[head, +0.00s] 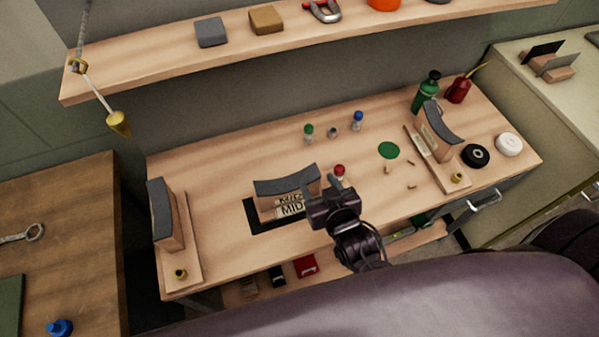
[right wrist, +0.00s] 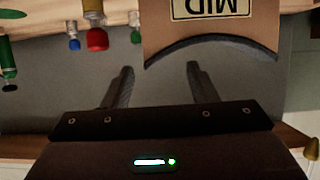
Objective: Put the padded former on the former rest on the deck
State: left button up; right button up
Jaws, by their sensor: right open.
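The padded former (head: 287,186), a tan block with a curved dark grey pad on top and a MID label, stands near the middle of the bench. It is at a black flat patch (head: 256,218), which may be the former rest; a second plate with lettering shows at its foot. My right gripper (head: 314,188) is at the former's right end, partly in front of it. In the right wrist view the former (right wrist: 210,22) appears upside down beyond the open fingers (right wrist: 160,72), with nothing seen held. My left gripper is out of view.
Similar padded blocks stand on boards at the bench's left (head: 166,220) and right (head: 436,132) ends. A red-capped bottle (head: 339,172) is close to my right gripper. A shelf (head: 180,62) overhangs the back.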

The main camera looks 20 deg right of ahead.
aim_at(312, 169)
jog(key=shift+p+x, duration=0.35)
jog(key=shift+x, duration=0.85)
jog(key=w+p, duration=0.1)
jog(key=w, duration=0.1)
jog(key=shift+w+d, duration=0.15)
jog(key=shift+w, duration=0.2)
jog(key=shift+x, duration=1.05)
jog(key=shift+w+f, duration=0.1)
jog(key=shift+f, duration=0.1)
jog(key=c, duration=1.1)
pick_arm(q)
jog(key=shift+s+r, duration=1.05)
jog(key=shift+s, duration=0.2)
pick_arm(e)
grip_shut()
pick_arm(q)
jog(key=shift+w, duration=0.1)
pick_arm(e)
jog(key=shift+r, duration=0.15)
